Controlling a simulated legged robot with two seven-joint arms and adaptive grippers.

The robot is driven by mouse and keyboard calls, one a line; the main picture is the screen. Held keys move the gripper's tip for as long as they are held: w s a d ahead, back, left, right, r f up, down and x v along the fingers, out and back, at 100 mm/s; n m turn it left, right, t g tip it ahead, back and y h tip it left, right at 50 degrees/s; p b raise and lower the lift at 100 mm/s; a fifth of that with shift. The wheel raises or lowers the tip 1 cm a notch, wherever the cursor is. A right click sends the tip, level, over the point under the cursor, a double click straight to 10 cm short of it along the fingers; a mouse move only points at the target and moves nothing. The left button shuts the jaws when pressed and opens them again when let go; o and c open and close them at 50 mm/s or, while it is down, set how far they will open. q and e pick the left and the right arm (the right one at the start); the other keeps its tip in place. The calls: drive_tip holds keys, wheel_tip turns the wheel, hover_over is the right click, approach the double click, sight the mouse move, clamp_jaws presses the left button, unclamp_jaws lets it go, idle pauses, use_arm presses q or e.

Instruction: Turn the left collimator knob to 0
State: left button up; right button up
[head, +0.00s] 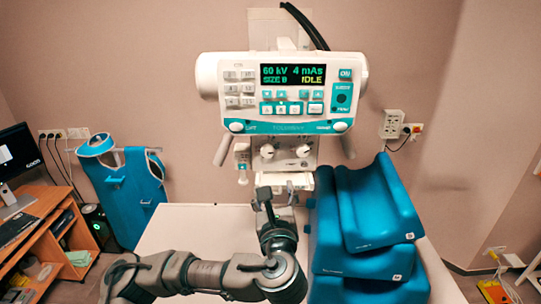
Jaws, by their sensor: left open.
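The x-ray head's control panel (281,93) is at the upper middle, its screen reading 60 kV, 4 mAs, SIZE 0, IDLE. Below it is the collimator housing (285,163) with two pale knobs side by side: the left collimator knob (267,151) and the right collimator knob (303,150). The dial marks are too small to read. My left gripper (277,190) is open, fingers pointing up and away. In the picture it lies just below the left knob and appears apart from it. My right gripper is not in view.
A white table (190,228) lies below the head. Blue stacked cushions (372,215) stand close on the right of my arm. A blue apron (127,185) hangs at the left wall. A wooden desk (40,235) with a monitor is far left. Handles flank the panel.

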sight(268, 153)
use_arm(q)
drive_tip(key=w+p, duration=0.1)
drive_tip(key=w, duration=0.4)
drive_tip(key=w+a+p, duration=0.1)
drive_tip(key=w+p, duration=0.1)
drive_tip(key=w, duration=0.3)
drive_tip(key=w+p, duration=0.2)
drive_tip(key=w, duration=0.3)
drive_tip(key=shift+w+a, duration=0.3)
drive_tip(key=shift+w, duration=0.05)
drive_tip(key=shift+w+d+f, duration=0.1)
drive_tip(key=shift+w+d, duration=0.2)
drive_tip(key=shift+w, duration=0.2)
drive_tip(key=shift+a, duration=0.15)
drive_tip(key=shift+a, duration=0.1)
drive_tip(key=c, duration=1.1)
